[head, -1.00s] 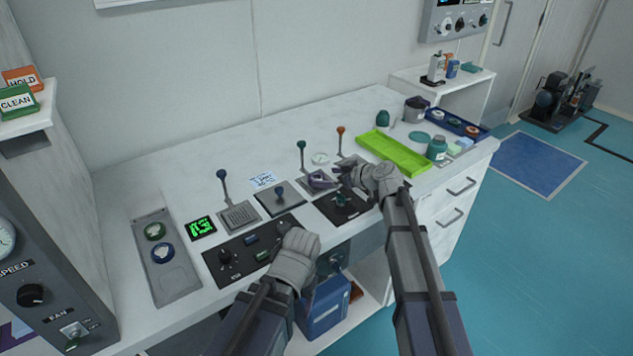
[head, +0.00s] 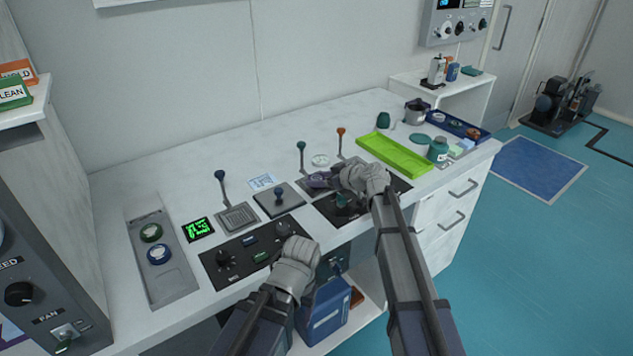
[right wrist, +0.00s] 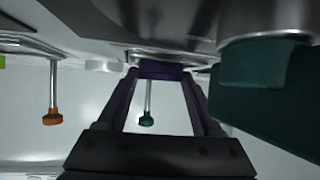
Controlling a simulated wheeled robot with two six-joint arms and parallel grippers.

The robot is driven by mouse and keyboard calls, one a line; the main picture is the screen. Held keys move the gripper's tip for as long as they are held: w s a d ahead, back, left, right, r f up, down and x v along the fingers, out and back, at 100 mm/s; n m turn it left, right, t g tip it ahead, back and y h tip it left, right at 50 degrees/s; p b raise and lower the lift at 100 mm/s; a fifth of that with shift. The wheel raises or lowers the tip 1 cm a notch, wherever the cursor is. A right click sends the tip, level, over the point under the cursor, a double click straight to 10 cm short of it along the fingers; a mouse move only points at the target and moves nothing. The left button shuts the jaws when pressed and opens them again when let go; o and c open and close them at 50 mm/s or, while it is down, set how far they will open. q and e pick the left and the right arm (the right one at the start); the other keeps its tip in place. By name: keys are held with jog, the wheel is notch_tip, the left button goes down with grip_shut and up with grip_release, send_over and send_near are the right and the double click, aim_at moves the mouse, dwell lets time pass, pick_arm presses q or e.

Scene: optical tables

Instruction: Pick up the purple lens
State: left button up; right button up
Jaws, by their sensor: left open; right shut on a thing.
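The purple lens (head: 317,180) is at the grey plate behind the dark panel, near the middle of the bench. It also shows in the right wrist view (right wrist: 160,70), between the fingertips. My right gripper (head: 331,178) reaches it from the right and is shut on it. The lens looks low, close to the plate; I cannot tell whether it still touches. My left gripper (head: 284,234) is open over the front black control panel, apart from the lens. Its fingers are mostly hidden by its own wrist.
Levers with green (head: 301,144) and orange (head: 341,131) knobs stand behind the lens. A teal knob (right wrist: 262,62) is close beside my right fingers. A lime-green tray (head: 396,154) lies to the right. The bench's back left is clear.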

jog(key=c, duration=0.6)
jog(key=shift+c, duration=0.2)
notch_tip(320, 180, up, 10)
jog(key=p, duration=1)
